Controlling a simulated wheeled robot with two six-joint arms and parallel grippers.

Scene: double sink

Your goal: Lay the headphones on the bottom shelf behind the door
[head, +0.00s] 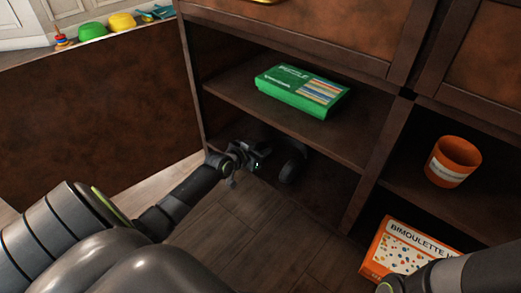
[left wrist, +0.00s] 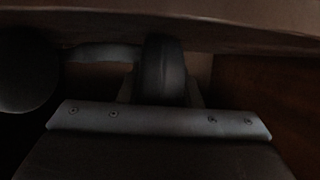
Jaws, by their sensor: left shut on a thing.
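The dark headphones (head: 292,160) are inside the dim bottom compartment of the brown cabinet, under the middle shelf. My left gripper (head: 256,157) reaches into that compartment from the left and is shut on the headphones. In the left wrist view, a dark padded piece of the headphones (left wrist: 165,68) rises between the jaws, and a round ear cup (left wrist: 25,70) shows at the left. Whether the headphones touch the bottom shelf (head: 325,190) is too dark to tell. A wide brown panel (head: 95,115), apparently the open door, stands left of the compartment. My right gripper is not visible.
A green puzzle box (head: 300,90) lies on the middle shelf (head: 235,90) above my left gripper. An orange cup (head: 453,162) and an orange game box (head: 410,250) occupy the right compartments. Yellow and green bowls (head: 92,31) stand beyond the panel.

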